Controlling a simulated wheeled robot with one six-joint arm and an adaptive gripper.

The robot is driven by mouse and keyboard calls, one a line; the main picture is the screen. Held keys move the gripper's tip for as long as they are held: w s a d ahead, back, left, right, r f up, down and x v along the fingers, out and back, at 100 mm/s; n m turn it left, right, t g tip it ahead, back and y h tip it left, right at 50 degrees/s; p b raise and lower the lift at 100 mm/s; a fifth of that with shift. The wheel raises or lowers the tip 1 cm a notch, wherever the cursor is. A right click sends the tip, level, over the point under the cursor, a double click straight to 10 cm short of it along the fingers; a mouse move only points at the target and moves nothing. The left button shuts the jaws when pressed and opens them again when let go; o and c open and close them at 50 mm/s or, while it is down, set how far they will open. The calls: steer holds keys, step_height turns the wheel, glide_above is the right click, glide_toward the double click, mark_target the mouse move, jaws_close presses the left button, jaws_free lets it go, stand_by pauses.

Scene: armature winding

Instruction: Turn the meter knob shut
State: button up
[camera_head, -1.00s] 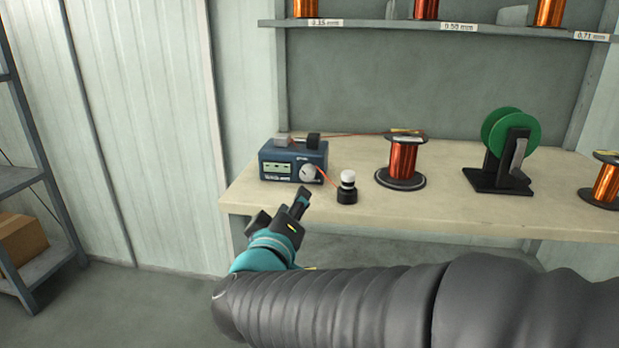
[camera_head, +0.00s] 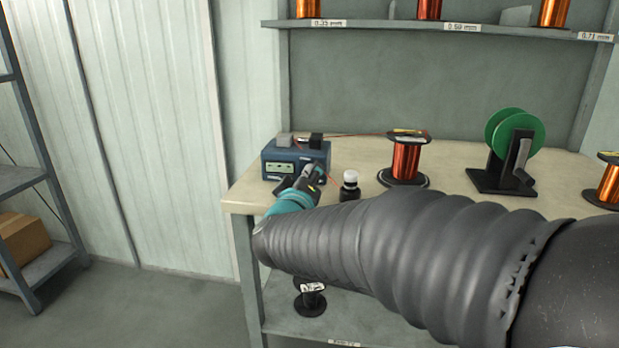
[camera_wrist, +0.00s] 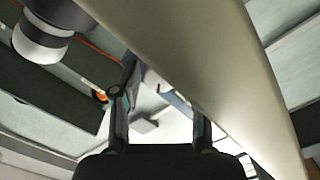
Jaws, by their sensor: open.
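The blue meter (camera_head: 283,163) sits on the left end of the bench top in the head view, its display on the front face. My gripper (camera_head: 316,173) is in front of the meter's right front corner and hides the knob. I cannot tell whether it touches the knob. In the wrist view my gripper (camera_wrist: 161,112) has its two dark fingers apart. A pale area and a strip of blue show between them; the knob is not clear there.
A small black jar with a white top (camera_head: 350,186) stands close right of my gripper. A copper wire spool (camera_head: 406,160) and a green reel (camera_head: 513,135) stand further right on the bench (camera_head: 455,205). An orange wire runs behind the meter.

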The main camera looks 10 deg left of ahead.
jaws_close()
